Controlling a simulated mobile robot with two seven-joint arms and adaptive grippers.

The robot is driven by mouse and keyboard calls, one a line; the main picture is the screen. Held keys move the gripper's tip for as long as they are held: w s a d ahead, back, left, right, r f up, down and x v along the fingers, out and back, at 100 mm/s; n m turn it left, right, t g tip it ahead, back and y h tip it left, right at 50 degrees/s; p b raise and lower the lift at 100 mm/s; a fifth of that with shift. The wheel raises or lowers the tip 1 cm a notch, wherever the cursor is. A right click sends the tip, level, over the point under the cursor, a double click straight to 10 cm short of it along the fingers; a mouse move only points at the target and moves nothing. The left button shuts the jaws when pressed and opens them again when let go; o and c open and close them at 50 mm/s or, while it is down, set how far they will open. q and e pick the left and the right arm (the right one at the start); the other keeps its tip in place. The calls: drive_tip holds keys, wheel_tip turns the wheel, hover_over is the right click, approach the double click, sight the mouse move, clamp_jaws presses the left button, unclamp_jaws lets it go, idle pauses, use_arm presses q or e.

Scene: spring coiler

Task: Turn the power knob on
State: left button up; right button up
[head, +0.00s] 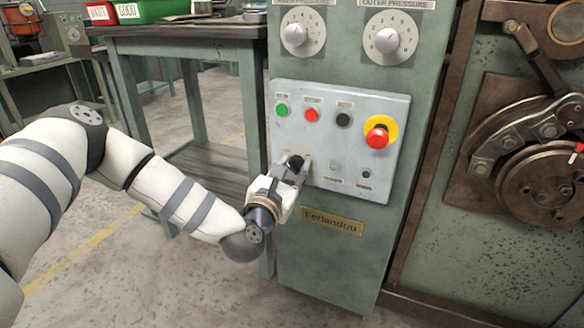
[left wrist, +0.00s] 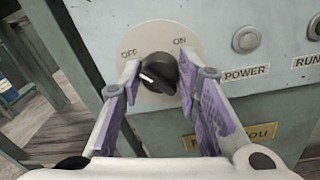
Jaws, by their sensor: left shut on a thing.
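The black power knob (left wrist: 158,72) sits on a pale round plate marked OFF on the left and ON on the right. A white mark shows on the left part of the knob's face. My left gripper (left wrist: 159,82) is shut on the knob, with one purple-padded finger on each side of it. In the head view, my left gripper (head: 298,170) is at the lower left of the light grey control panel (head: 325,140), and it hides most of the knob there.
Above the knob are green (head: 282,110), red (head: 311,115) and black (head: 343,119) buttons. A red emergency stop (head: 378,137) on yellow sticks out to the right. Two pressure dials (head: 302,33) are higher up. A work table (head: 190,30) stands behind my left arm.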

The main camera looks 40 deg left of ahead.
use_arm(q)
drive_tip(key=m+p, duration=0.1)
drive_tip(key=m, duration=0.3)
drive_tip(key=m+p, duration=0.2)
drive_tip(key=m, duration=0.2)
drive_tip(key=shift+m+t, duration=0.3)
drive_tip(key=shift+m, duration=0.1)
drive_tip(key=m+p, duration=0.2)
drive_tip(key=m, duration=0.2)
drive_tip(key=shift+f+m, duration=0.15)
drive_tip(key=shift+m, duration=0.25)
drive_tip(key=shift+f+m+h+p, duration=0.15)
drive_tip(key=shift+m+p, duration=0.35)
drive_tip(key=shift+m, duration=0.55)
drive_tip(key=shift+m+h+p, duration=0.15)
drive_tip(key=shift+m+p, duration=0.35)
drive_tip(key=shift+m, duration=0.55)
use_arm(e)
wheel_tip(320, 180, up, 6)
drive_tip(key=w+t, duration=0.1)
drive_tip(key=w, duration=0.1)
use_arm(q)
drive_tip(key=shift+t, duration=0.3)
use_arm(e)
drive_tip(key=shift+d, duration=0.1)
use_arm(q)
drive_tip(key=o, duration=1.2)
drive_tip(key=shift+c, duration=0.2)
